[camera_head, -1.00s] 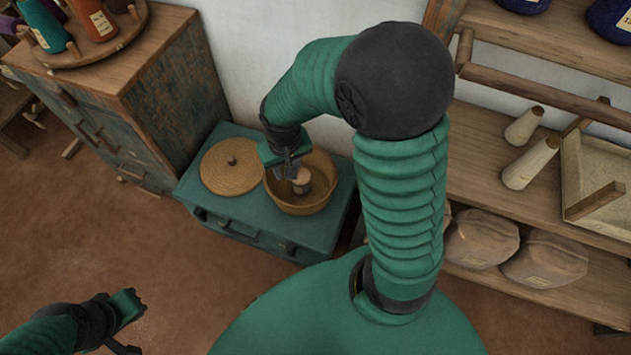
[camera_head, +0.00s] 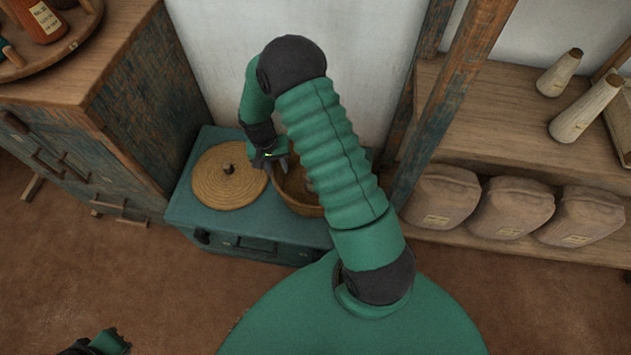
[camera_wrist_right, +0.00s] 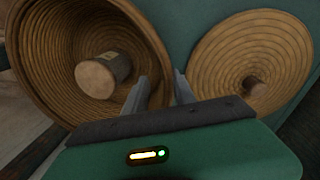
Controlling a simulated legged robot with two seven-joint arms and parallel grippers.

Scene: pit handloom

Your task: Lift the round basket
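The round basket (camera_head: 299,208) is a woven tan bowl on a low teal cabinet, and my right arm hides part of it in the head view. In the right wrist view the basket (camera_wrist_right: 48,60) fills the left side, with a pale wooden cylinder (camera_wrist_right: 103,75) inside. My right gripper (camera_head: 272,170) is at the basket's lid-side rim. In the wrist view its fingers (camera_wrist_right: 163,88) are apart, one over the basket's inside and one outside, with the rim seemingly between them. My left gripper (camera_head: 112,342) is at the bottom left, mostly cut off, away from the basket.
A round woven lid (camera_head: 226,178) with a knob lies flat beside the basket on the teal cabinet (camera_head: 200,215). A wooden chest (camera_head: 150,100) stands at the left. At the right, a shelf (camera_head: 510,140) holds cones and several sacks; its post (camera_head: 450,110) rises near my arm.

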